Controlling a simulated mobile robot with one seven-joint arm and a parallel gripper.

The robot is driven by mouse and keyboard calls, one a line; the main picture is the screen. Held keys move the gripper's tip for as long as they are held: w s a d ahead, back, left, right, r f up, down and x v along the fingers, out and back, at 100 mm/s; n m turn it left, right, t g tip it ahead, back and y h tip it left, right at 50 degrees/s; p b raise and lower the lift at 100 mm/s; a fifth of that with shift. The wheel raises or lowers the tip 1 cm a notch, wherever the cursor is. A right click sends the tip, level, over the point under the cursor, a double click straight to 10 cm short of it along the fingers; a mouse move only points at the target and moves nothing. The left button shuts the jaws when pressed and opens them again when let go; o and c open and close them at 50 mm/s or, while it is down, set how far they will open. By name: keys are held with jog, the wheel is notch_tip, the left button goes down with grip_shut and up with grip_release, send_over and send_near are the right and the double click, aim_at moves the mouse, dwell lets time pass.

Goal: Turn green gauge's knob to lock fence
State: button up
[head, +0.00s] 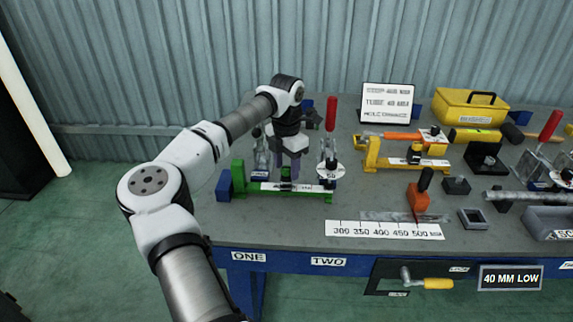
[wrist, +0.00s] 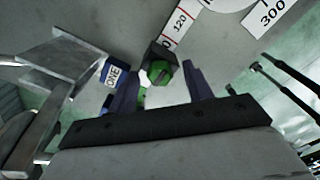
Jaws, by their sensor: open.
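The green gauge (head: 239,180) lies on the bench at the left, with a white scale strip along its bar. Its green knob (wrist: 161,72) shows in the wrist view on a dark block, between the two purple fingers of my gripper (wrist: 160,78). In the head view my gripper (head: 289,168) points down over the middle of the gauge, and the fingers partly hide the knob. My gripper is open, with a finger on each side of the knob. I cannot tell whether either finger touches it.
A toggle clamp with a red handle (head: 331,118) and a white disc stands close right of my gripper. A blue block (head: 223,185) sits at the gauge's left end. A yellow gauge (head: 372,155), orange block (head: 417,199) and scale plate (head: 384,230) lie to the right.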

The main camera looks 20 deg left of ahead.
aim_at(287, 168)
notch_tip(287, 168, up, 14)
jog(key=b, duration=0.1)
jog(key=shift+b, duration=0.35)
jog(key=shift+d+f, duration=0.1)
jog(key=shift+f, duration=0.05)
